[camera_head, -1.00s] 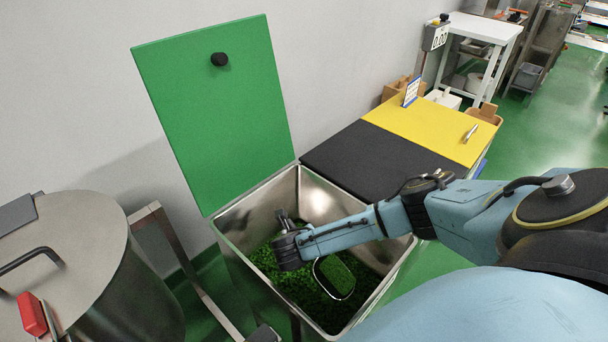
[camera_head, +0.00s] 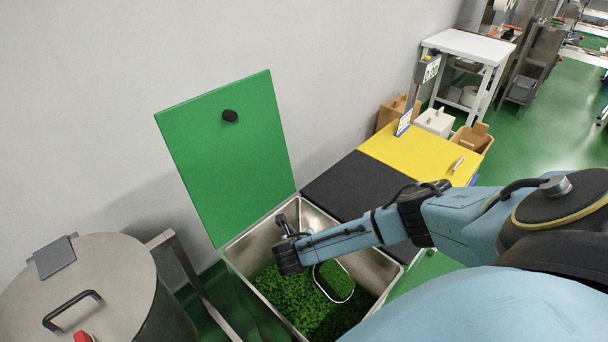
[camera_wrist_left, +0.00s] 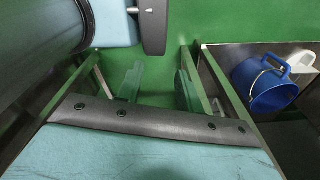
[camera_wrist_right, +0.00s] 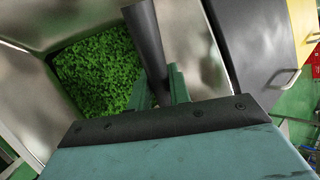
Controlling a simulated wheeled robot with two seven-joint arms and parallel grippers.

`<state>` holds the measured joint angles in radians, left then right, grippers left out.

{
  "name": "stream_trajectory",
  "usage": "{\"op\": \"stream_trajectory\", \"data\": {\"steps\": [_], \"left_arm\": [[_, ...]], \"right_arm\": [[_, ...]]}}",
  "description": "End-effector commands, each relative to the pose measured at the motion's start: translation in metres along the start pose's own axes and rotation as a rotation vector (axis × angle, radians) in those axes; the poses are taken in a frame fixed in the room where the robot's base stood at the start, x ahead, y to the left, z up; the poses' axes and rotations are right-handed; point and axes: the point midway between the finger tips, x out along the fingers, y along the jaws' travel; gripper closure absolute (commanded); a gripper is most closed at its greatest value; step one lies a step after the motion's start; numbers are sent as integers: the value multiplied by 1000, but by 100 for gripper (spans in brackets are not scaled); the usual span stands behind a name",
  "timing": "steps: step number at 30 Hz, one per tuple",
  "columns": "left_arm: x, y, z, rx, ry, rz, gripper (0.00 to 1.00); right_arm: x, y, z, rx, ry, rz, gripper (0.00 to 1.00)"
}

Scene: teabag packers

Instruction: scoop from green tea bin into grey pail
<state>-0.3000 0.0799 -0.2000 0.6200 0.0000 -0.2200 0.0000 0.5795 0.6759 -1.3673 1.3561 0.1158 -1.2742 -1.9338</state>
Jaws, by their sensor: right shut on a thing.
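The open green tea bin (camera_head: 262,236) is a steel box with green leaf inside and its green lid (camera_head: 222,150) raised. My right gripper (camera_head: 287,252) is over the bin, shut on the dark handle of a scoop (camera_head: 335,281). The scoop's rimmed bowl shows green tea; whether it clears the leaf below is hard to tell. In the right wrist view the handle (camera_wrist_right: 147,45) stands between the fingers, with leaf beyond. My left gripper (camera_wrist_left: 160,88) shows only in its wrist view, fingers apart and empty. I see no clearly grey pail.
A blue pail (camera_wrist_left: 270,88) is beside a whitish item (camera_wrist_left: 300,62) in the left wrist view. A lidded steel drum (camera_head: 90,290) stands left of the bin. A black and yellow worktop (camera_head: 415,150) is right of it, and a white table (camera_head: 470,45) is behind.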

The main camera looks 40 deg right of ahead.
Motion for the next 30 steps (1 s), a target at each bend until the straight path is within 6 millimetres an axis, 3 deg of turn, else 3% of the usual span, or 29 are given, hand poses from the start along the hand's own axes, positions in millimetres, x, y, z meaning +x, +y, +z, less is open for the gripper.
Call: {"op": "stream_trajectory", "data": {"steps": [1,20,30], "left_arm": [[-15,0,-1,0,0,0,64],[-107,-2,-10,0,0,0,64],[-101,-2,-9,0,0,0,64]], "right_arm": [[-10,-7,6,0,0,0,100],[-77,-53,44,1,-1,-1,100],[-112,-77,64,1,-2,0,100]]}}
